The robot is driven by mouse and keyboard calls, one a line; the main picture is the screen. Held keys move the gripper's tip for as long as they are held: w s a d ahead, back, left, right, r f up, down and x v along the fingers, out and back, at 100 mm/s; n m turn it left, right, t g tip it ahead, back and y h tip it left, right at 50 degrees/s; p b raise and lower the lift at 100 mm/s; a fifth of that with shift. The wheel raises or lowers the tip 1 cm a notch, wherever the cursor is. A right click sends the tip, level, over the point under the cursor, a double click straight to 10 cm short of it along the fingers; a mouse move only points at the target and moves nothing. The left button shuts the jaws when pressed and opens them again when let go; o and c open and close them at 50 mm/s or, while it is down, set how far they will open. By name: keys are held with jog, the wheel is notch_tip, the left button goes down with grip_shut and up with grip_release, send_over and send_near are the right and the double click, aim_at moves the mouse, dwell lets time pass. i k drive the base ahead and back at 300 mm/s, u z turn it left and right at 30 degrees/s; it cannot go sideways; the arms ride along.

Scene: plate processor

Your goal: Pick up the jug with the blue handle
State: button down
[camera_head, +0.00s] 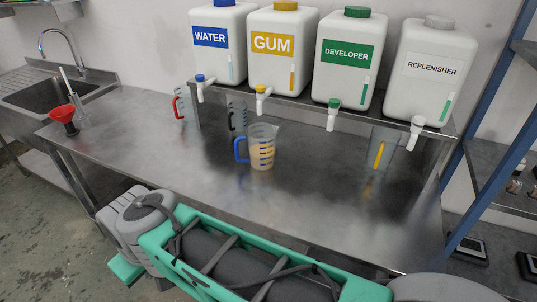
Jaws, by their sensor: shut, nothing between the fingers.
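The jug with the blue handle (262,148) stands upright on the steel table, right of the middle of its left half and in front of the shelf. It is clear with blue marks and holds a pale yellowish-tan liquid. Its blue handle points left. No gripper fingers show in this view. Parts of my own body, green and grey, fill the bottom edge, well in front of the jug. Nothing touches the jug.
A jug with a red handle (187,106), a jug with a dark handle (238,116) and a jug with a yellow handle (383,148) stand on the table (330,215). Labelled canisters (283,50) sit on a shelf behind. The table's front is clear.

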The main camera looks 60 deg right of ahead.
aim_at(261, 136)
jog(key=z, duration=2.55)
jog(key=k, duration=0.75)
jog(key=u, duration=1.05)
jog(key=i, duration=0.85)
jog(key=z, duration=0.1)
